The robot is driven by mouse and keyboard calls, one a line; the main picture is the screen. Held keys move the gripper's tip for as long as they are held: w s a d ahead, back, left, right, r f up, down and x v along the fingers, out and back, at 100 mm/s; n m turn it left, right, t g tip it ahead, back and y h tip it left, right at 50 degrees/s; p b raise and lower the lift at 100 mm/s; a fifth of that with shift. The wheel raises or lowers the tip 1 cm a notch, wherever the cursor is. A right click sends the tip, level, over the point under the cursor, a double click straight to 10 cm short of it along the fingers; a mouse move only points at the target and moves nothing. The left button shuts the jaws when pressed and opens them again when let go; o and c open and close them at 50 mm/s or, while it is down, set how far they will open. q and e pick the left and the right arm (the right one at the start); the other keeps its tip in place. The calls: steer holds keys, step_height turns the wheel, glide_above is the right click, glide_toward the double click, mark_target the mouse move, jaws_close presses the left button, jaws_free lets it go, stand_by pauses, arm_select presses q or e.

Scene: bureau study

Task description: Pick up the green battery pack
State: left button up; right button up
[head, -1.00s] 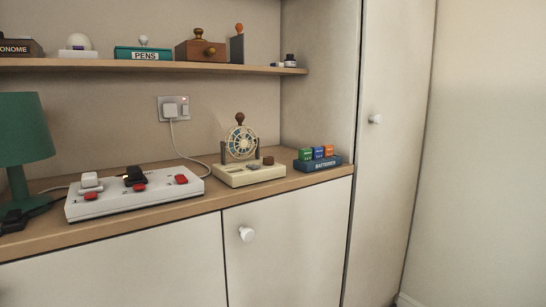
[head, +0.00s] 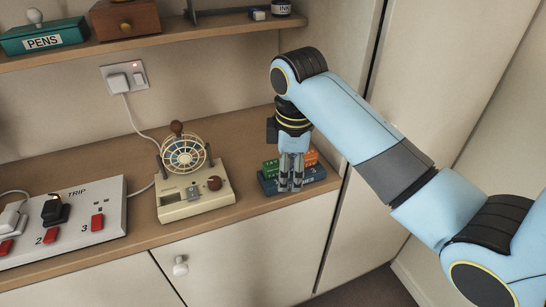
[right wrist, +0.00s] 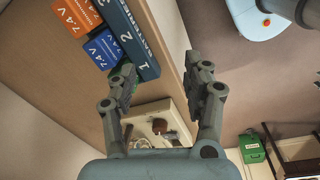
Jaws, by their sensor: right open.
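The green battery pack (head: 270,166) stands in the blue battery holder (head: 318,184) on the wooden desk top, at the holder's left end. An orange pack (head: 311,157) stands at the right end. My right gripper (head: 291,186) points down in front of the holder and hides its middle. In the right wrist view its two fingers (right wrist: 162,68) are apart with nothing between them. The holder (right wrist: 128,30), a blue pack (right wrist: 103,48) and an orange pack (right wrist: 75,17) lie left of the fingers there. The left finger mostly covers the green pack. My left gripper is out of view.
A cream fan device (head: 194,196) stands left of the holder. A white switch panel (head: 75,225) is further left. A shelf (head: 150,43) with a pens box (head: 45,38) runs above. A tall cabinet side is close on the right.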

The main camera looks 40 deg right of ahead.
mark_target(270, 163)
steer(key=w+r+n, duration=0.2)
steer(key=w+r, duration=0.1)
steer(key=w+r+n+g, duration=0.1)
steer(key=w+r+n, duration=0.1)
steer(key=w+r, duration=0.1)
steer(key=shift+w+d+r+p, duration=0.1)
steer(key=shift+w+d+p, duration=0.1)
steer(key=shift+w+p, duration=0.1)
steer(key=shift+w+f, duration=0.1)
steer(key=shift+f, duration=0.25)
steer(key=shift+n, duration=0.3)
step_height(270, 163, down, 4)
steer(key=shift+f, duration=0.25)
step_height(270, 163, down, 5)
steer(key=shift+a+f+p, duration=0.1)
steer(key=shift+a+p, duration=0.05)
steer(key=shift+p, duration=0.4)
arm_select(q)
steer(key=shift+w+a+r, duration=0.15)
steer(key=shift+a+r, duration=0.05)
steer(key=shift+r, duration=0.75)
arm_select(e)
steer(key=shift+c, duration=0.3)
steer(key=c, duration=0.9)
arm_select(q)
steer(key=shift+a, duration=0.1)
arm_select(e)
jaws_close()
steer(key=shift+w, duration=0.1)
